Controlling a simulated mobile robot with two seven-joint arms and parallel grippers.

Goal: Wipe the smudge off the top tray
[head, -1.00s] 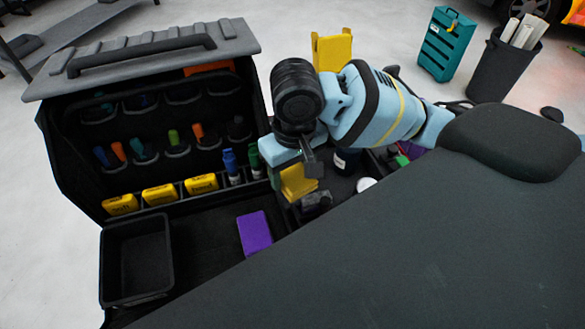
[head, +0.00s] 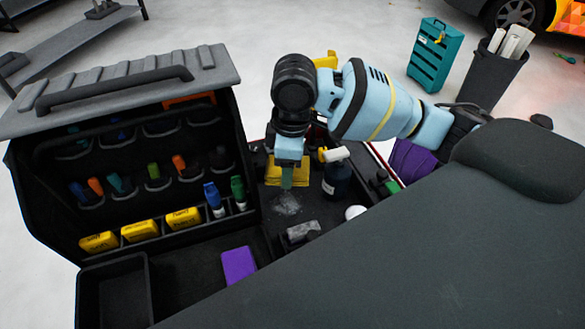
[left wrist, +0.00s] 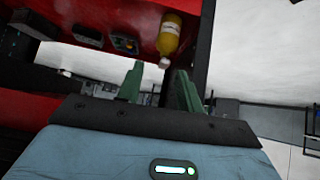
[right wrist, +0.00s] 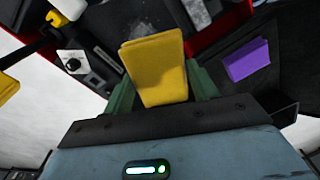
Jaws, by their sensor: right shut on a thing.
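My right gripper (head: 287,183) is shut on a folded yellow cloth (right wrist: 155,68), which sits between its green fingers in the right wrist view. In the head view the cloth (head: 271,172) shows partly behind the gripper. A pale grey smudge (head: 287,204) lies on the dark top tray (head: 200,268), just nearer to me than the gripper. The smudge also shows at the top of the right wrist view (right wrist: 197,13). I cannot tell whether the cloth touches the tray. My left gripper (left wrist: 158,88) is open and empty, seen only in its wrist view.
A grey roll-like object (head: 302,232), a white round item (head: 355,212) and a purple block (head: 239,264) lie nearby. An open organizer case (head: 125,95) stands at left, with an empty bin (head: 113,292) in front.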

